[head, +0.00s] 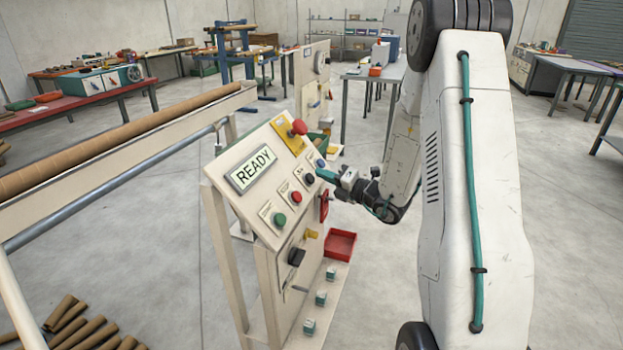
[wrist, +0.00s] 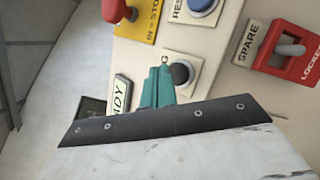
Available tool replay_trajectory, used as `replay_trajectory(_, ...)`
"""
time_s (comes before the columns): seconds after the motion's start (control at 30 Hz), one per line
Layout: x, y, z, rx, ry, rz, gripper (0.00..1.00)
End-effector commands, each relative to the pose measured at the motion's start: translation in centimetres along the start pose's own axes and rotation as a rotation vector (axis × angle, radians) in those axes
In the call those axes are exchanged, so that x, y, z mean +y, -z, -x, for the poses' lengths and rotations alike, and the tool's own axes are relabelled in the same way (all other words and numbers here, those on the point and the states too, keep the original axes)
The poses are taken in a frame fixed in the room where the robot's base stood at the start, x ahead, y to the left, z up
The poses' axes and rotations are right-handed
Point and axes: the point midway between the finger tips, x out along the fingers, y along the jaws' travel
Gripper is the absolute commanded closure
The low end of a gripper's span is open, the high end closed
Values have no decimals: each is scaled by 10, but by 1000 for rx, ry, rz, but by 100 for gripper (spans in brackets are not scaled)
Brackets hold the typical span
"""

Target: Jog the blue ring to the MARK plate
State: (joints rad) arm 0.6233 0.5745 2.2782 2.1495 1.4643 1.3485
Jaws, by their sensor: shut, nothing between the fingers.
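My gripper (head: 325,174) is at the right side of the sloped control panel (head: 238,208). Its teal fingers (wrist: 158,88) are shut and empty. They are close beside a black button (wrist: 181,74), which shows in the head view (head: 308,179); I cannot tell whether they touch it. That button's label is mostly hidden by my gripper. The display (head: 251,171) reads READY. I cannot make out the blue ring or the MARK plate for certain in either view. A long brown tube (head: 120,135) and a steel bar (head: 130,185) run to the left of the panel.
A blue RESET button (wrist: 201,6), a red mushroom button (wrist: 115,10) on yellow and a red-framed SPARE switch (wrist: 290,50) are near my fingers. Green (head: 280,218) and red (head: 296,197) buttons sit lower left. A red bin (head: 341,245) stands below. Open floor lies around.

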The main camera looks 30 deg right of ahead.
Motion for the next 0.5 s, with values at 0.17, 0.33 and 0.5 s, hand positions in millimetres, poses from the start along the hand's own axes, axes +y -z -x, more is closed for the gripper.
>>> replay_trajectory(0.17,9,-9,11,-2,0,2,100)
replay_trajectory(0.33,17,-18,23,-2,0,2,100)
replay_trajectory(0.5,23,-23,32,-1,0,1,100)
